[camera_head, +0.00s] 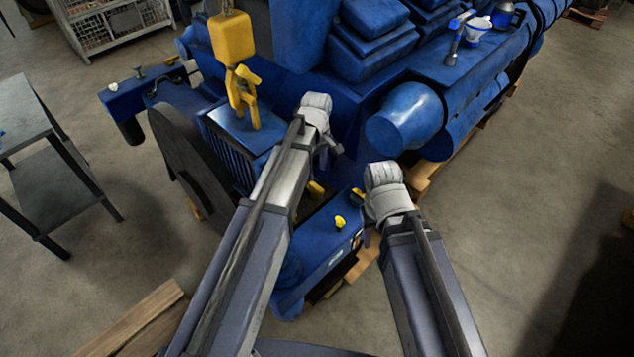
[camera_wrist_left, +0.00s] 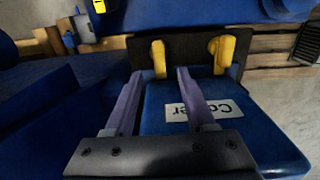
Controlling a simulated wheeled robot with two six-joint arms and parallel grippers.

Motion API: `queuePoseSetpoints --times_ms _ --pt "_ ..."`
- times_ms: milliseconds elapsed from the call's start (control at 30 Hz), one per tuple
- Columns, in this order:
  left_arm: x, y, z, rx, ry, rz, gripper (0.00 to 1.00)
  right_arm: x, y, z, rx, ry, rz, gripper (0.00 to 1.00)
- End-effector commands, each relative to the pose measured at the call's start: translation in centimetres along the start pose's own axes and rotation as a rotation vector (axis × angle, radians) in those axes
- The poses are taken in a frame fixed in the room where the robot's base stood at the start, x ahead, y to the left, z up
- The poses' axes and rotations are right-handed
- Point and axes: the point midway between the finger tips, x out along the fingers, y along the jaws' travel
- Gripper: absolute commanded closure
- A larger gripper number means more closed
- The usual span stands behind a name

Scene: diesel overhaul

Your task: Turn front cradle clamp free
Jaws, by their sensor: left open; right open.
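Two yellow clamp handles, a left one (camera_wrist_left: 158,59) and a right one (camera_wrist_left: 221,54), stand at a dark plate beyond the blue block in the left wrist view. I cannot tell which is the front cradle clamp. My left gripper (camera_wrist_left: 158,74) is open and empty; the left handle appears between its fingertips, apparently farther off, with no contact visible. In the head view my left gripper (camera_head: 328,150) points down beside the engine, partly hidden by its own wrist. My right gripper (camera_head: 369,236) hangs over the blue unit's right edge, its fingers mostly hidden.
The blue unit (camera_head: 318,245) carries a yellow knob (camera_head: 340,222) and a white label (camera_wrist_left: 205,111). A yellow hoist hook (camera_head: 240,90) hangs over the engine's front. A dark round disc (camera_head: 190,160) stands left. A grey table (camera_head: 35,130) is far left. Floor right is clear.

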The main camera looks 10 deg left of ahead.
Motion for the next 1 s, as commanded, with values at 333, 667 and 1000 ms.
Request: queuePoseSetpoints --times_ms 333,667,1000 --pt "3.7 0.0 0.0 0.001 0.000 0.000 0.45 3.7 -0.3 -0.3 -0.001 0.001 0.001 0.50" --pt "7.4 0.0 0.0 0.001 0.000 0.000 0.45 7.3 -0.7 -0.5 -0.010 0.001 0.002 0.50" --pt "7.5 0.0 0.0 0.001 0.000 0.000 0.45 7.5 -0.7 -0.5 -0.012 0.001 0.003 0.50"
